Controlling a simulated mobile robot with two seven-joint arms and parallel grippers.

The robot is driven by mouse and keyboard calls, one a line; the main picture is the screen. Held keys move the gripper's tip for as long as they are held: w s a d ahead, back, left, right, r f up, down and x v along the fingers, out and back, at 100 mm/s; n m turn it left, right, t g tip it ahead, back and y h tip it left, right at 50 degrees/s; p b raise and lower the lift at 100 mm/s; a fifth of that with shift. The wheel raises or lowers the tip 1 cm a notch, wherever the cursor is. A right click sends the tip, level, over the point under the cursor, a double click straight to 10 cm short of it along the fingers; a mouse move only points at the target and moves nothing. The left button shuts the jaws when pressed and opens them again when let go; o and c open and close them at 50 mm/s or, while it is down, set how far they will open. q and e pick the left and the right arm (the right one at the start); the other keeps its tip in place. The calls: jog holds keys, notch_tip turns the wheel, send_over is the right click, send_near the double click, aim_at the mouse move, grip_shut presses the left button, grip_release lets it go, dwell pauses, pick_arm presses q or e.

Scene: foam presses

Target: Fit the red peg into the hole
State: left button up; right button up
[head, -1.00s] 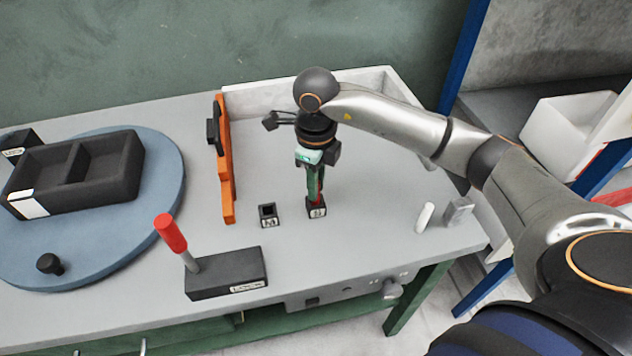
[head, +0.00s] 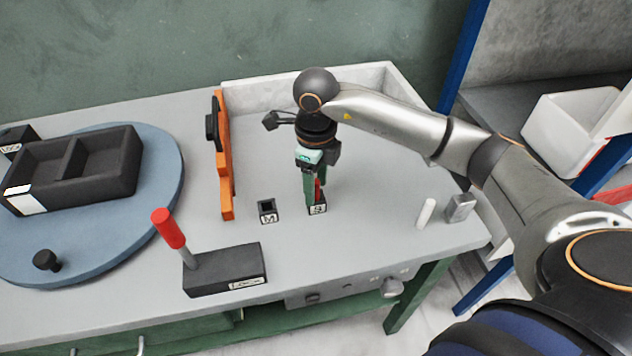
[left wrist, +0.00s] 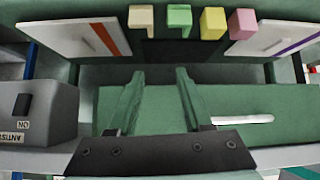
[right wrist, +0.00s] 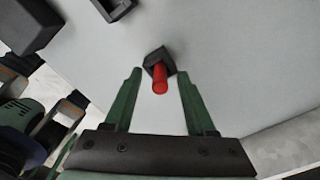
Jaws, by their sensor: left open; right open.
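The red peg (right wrist: 160,84) stands in the black square socket block (right wrist: 158,60) marked S, between the fingers of my right gripper (right wrist: 160,92) in the right wrist view. The fingers are open and apart from it. In the head view the peg (head: 319,190) shows as a thin red strip beside the green fingers of my right gripper (head: 314,200), above the block (head: 318,209). How deep the peg sits is hard to tell. My left gripper (left wrist: 160,76) is open and empty in the left wrist view, facing a green bench front.
A second socket block (head: 268,212) marked M stands left of the peg. An orange upright panel (head: 225,160), a red-handled lever (head: 168,228) on a black base and a blue turntable (head: 110,245) with a black tray stand further left. A white cylinder (head: 426,212) and grey block (head: 460,208) lie right.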

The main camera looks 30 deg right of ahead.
jog(key=shift+r, duration=0.75)
pick_arm(q)
jog(key=shift+w+d+r+p, duration=0.1)
jog(key=shift+d+r+p, duration=0.3)
jog(key=shift+r, duration=0.25)
pick_arm(e)
notch_tip(320, 180, up, 11)
jog(key=shift+s, duration=0.1)
